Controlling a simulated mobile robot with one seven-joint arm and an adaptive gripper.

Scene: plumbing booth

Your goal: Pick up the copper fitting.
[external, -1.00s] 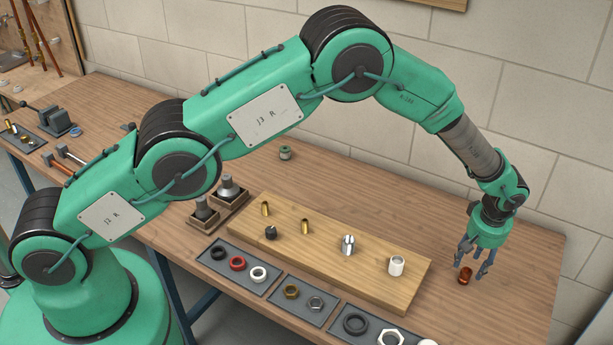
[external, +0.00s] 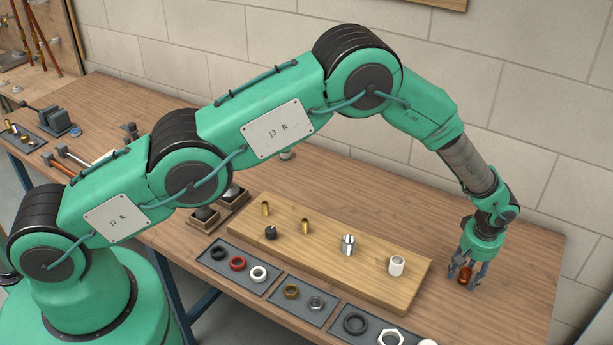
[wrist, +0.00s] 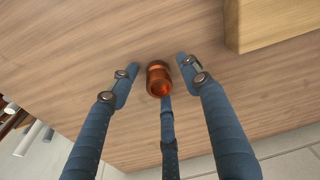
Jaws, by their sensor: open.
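The copper fitting (external: 465,274) is a small, short reddish tube on the bare wooden bench, right of the light wooden board. My gripper (external: 465,271) is low over it, pointing down, with its fingers around the fitting. In the wrist view the copper fitting (wrist: 158,79) lies between the spread fingertips of my gripper (wrist: 155,74). Gaps show between it and the left and right fingers. The third finger's tip is close below it; I cannot tell whether they touch. The gripper is open and holds nothing.
The wooden board (external: 330,257) stands just left, its edge also in the wrist view (wrist: 245,25). It bears a white fitting (external: 396,265), a metal fitting (external: 348,245) and brass pieces. Grey trays with rings and nuts lie in front. Bench right of the gripper is clear.

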